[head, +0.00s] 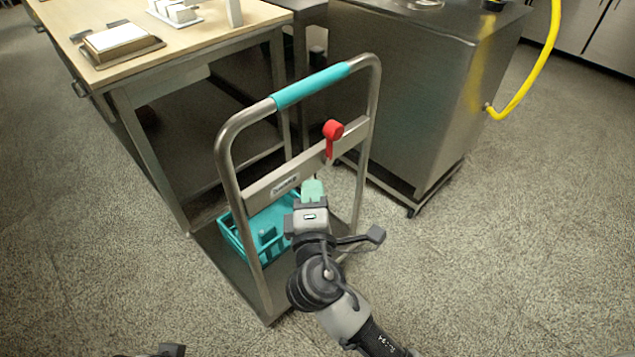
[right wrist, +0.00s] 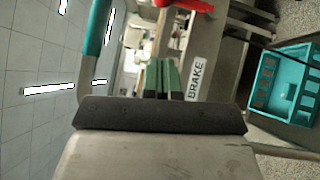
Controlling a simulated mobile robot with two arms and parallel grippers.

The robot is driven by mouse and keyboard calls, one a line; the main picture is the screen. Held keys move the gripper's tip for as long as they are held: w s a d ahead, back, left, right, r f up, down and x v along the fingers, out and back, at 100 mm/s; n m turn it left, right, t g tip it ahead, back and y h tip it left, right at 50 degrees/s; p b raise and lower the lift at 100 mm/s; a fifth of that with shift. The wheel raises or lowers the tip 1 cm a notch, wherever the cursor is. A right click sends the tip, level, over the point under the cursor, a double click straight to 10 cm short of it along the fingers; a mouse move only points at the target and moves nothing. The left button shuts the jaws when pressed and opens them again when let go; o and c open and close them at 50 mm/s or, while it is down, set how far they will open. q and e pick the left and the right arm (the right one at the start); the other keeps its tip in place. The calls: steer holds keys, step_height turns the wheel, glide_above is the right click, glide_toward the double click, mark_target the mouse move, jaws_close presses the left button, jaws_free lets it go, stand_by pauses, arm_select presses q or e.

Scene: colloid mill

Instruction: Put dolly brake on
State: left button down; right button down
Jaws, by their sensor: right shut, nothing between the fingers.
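The dolly (head: 228,165) stands on the floor, with a tall tubular handle and a teal grip (head: 310,86). A red brake lever (head: 333,131) sits on its crossbar, its round end up and its narrow part pointing down. In the right wrist view, part of the red lever (right wrist: 185,5) shows at the top edge, near a BRAKE label (right wrist: 197,78). My right gripper (head: 312,190) is shut and empty, with green fingertips just below and left of the lever, apart from it. The fingertips also show in the wrist view (right wrist: 163,78). My left gripper's fingers are out of view.
A teal crate (head: 229,236) sits on the dolly's deck, partly hidden by my right arm. A wooden-topped table (head: 110,70) stands behind left. A steel cabinet on wheels (head: 410,105) with a yellow hose (head: 540,70) stands behind right. Floor at the right is clear.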

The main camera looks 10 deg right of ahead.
glide_toward(327, 135)
steer(key=w+a, duration=0.3)
steer(key=w, duration=0.1)
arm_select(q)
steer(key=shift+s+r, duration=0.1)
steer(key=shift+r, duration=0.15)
arm_select(e)
steer(key=w+d, duration=0.2)
steer(key=d, duration=0.1)
steer(key=shift+w+d+r, duration=0.2)
steer(key=shift+w+r, duration=0.1)
steer(key=shift+r, duration=0.05)
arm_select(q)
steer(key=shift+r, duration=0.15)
arm_select(e)
steer(key=shift+r, duration=0.1)
